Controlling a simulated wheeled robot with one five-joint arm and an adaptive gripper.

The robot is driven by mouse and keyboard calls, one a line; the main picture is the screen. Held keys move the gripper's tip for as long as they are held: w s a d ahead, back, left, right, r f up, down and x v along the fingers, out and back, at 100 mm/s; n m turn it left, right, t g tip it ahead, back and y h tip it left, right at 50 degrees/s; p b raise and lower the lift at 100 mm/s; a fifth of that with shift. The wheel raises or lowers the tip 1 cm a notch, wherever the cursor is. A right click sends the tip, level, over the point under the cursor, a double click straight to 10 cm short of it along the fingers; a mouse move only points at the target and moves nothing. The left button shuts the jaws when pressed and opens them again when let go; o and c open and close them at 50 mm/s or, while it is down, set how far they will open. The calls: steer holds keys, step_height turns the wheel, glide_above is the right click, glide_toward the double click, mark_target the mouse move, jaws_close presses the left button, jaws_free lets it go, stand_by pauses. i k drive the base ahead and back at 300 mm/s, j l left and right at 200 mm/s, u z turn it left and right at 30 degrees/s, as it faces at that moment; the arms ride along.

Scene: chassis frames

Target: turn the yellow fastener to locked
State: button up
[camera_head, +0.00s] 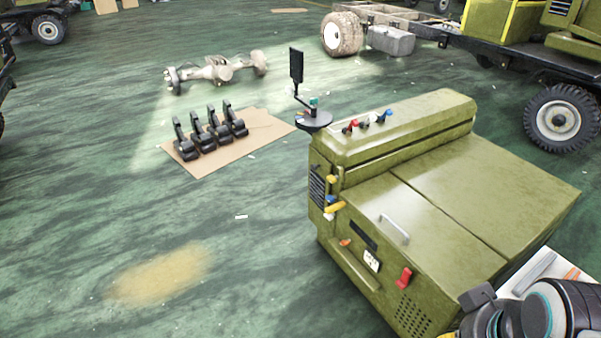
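A yellow fastener (335,207) sticks out near the left front corner of the olive-green cabinet (430,220). It looks like a short lever lying roughly sideways, slightly tilted. A second, smaller yellow part (331,179) sits just above it. The view is too small to tell which one is the task's fastener or whether it is locked. Dark grey links of my arm (550,312) show at the bottom right, apart from the fastener. My gripper's fingertips are not visible.
A red latch (404,278) and a grey handle (394,229) are on the cabinet. Red, white and blue knobs stand on its top ledge. A round stand (314,121) with a dark panel is behind its left corner.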

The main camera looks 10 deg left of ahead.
mark_target(332, 179)
steer(key=i+j, duration=0.3)
steer(key=j, duration=0.3)
steer(key=i+j, duration=0.3)
steer(key=j, duration=0.3)
steer(key=i+j+u, duration=0.1)
steer(key=i+j, duration=0.2)
steer(key=j, duration=0.35)
steer(key=i+j, duration=0.35)
steer(key=j, duration=0.2)
steer(key=i+j, duration=0.3)
steer(key=j, duration=0.3)
steer(key=i+j+u, duration=0.1)
steer(key=i+j, duration=0.25)
steer(key=j, duration=0.25)
steer(key=i+j, duration=0.35)
steer(key=j, duration=0.2)
steer(key=i+j, duration=0.35)
steer(key=j, duration=0.2)
